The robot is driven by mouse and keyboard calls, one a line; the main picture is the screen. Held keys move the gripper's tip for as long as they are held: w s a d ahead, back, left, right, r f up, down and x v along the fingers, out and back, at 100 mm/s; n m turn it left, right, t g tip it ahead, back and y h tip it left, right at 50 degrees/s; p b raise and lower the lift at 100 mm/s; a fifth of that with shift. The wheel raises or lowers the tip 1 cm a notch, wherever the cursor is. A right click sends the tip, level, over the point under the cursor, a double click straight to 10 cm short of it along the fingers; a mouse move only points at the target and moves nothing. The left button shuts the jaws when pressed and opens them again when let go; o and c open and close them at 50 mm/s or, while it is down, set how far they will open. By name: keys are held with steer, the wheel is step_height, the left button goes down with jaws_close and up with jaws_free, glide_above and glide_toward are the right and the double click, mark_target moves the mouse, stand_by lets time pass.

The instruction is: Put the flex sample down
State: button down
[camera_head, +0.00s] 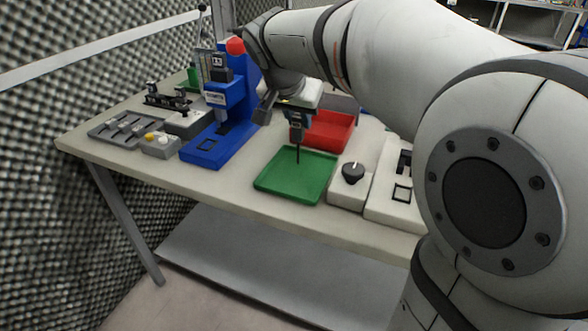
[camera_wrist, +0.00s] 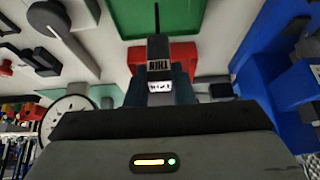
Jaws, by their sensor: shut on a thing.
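My gripper (camera_head: 299,122) is shut on the flex sample (camera_head: 298,153), a thin dark strip that points down from the jaws. In the wrist view, the jaws (camera_wrist: 160,82) hold its dark block-like upper part, and the thin end (camera_wrist: 157,18) sticks out beyond. The sample hangs upright over the green tray (camera_head: 275,180), which looks empty. The green tray also shows at the top of the wrist view (camera_wrist: 195,18). I cannot tell whether the sample's tip touches the tray. The part of the sample between the jaws is hidden.
A red bin (camera_head: 335,133) stands just behind the green tray. A tall blue test machine (camera_head: 201,149) stands to the left. A white box with a black knob (camera_head: 346,190) is close on the right. Grey fixtures (camera_head: 118,131) fill the table's left end.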

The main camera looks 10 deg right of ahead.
step_height(320, 180, down, 9)
steer(key=shift+f+b, duration=0.1)
steer(key=shift+b, duration=0.75)
steer(key=shift+f, duration=0.15)
steer(key=c, duration=1.3)
jaws_free()
steer(key=shift+o, duration=0.2)
steer(key=shift+r, duration=0.35)
steer(key=p+v, duration=0.2)
steer(key=v, duration=0.9)
steer(key=shift+s+r, duration=0.3)
